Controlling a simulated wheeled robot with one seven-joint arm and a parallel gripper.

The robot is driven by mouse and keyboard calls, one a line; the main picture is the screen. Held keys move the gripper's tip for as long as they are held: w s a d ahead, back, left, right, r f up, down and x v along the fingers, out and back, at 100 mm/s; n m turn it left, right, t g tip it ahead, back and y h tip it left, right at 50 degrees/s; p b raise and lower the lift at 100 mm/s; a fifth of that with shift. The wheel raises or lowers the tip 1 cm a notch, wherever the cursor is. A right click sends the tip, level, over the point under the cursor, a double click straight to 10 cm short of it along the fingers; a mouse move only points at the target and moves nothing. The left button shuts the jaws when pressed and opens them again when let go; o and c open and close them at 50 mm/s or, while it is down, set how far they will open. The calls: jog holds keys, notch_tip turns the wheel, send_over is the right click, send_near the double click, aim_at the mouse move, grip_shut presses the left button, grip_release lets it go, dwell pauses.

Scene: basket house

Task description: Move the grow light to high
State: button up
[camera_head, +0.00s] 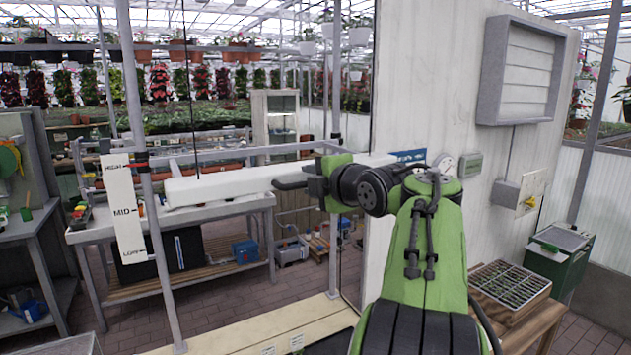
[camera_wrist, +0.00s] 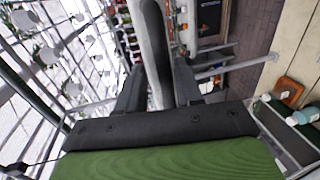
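The grow light is a long white bar (camera_head: 225,186) hung from thin dark cables. It runs level across the middle of the head view. The white height board (camera_head: 123,212) on a grey post at left reads HIGH, MID and LOW. In the head view, the bar's left end lies between the HIGH and MID marks, though it stands apart from the board. My gripper (camera_head: 292,184) is at the bar, right of its middle. In the wrist view, the bar (camera_wrist: 155,45) passes between my two dark fingers (camera_wrist: 158,85), which appear to press on both sides. The far finger is hidden in the head view.
A grey-topped potting bench (camera_head: 240,204) stands behind the bar. A white wall panel with a slatted box (camera_head: 520,72) is at right. A seedling tray (camera_head: 510,284) lies on a wooden table at lower right. A post (camera_head: 160,260) stands by the board.

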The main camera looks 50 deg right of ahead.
jog(key=p+v, duration=0.1)
jog(key=v, duration=1.4)
jog(key=shift+s+p, duration=0.4)
jog(key=shift+w+a, duration=0.1)
jog(key=shift+a, duration=0.1)
